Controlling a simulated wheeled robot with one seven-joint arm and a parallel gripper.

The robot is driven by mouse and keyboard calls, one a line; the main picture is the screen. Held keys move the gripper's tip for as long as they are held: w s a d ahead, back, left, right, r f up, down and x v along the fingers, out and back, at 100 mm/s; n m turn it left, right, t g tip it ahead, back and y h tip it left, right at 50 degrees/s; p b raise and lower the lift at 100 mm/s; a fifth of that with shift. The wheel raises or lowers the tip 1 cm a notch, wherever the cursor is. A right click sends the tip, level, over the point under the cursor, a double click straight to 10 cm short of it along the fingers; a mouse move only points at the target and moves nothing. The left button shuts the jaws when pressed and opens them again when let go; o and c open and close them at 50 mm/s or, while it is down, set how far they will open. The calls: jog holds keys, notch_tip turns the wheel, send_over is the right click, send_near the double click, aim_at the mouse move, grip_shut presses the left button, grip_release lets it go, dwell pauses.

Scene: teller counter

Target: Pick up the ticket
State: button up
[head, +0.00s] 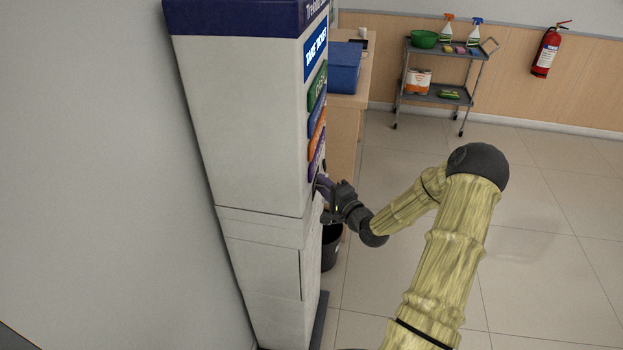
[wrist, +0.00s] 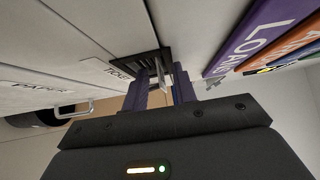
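The ticket machine (head: 255,120) stands tall against the wall, with a "TAKE TICKET" sign and coloured buttons on its front. In the wrist view, a small pale piece that looks like the ticket (wrist: 162,76) sticks out of a dark slot (wrist: 150,62) labelled "TICKET". My gripper (wrist: 160,88) is at this slot, its two purple-grey fingers apart, with the pale piece between them. It appears clear of both fingers. In the head view, my gripper (head: 326,192) is at the machine's front below the buttons; the ticket is hidden there.
The "LOANS" button (wrist: 262,33) is close to the right of my fingers. A handle (wrist: 77,110) juts from the machine. A black bin (head: 331,248) stands beside the machine, near the counter with a blue box (head: 345,68). A cart (head: 440,97) stands behind; open floor lies right.

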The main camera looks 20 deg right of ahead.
grip_shut()
jog(key=shift+b, duration=0.3)
jog(key=s+d+b, duration=0.3)
jog(key=s+d, duration=0.7)
jog(key=d, duration=0.5)
jog(key=shift+r, duration=0.1)
jog(key=s+d+p, duration=0.3)
jog(key=s+d, duration=0.1)
jog(key=d, duration=0.1)
jog(key=shift+d, duration=0.4)
dwell(0.7)
jog(key=shift+a, duration=0.1)
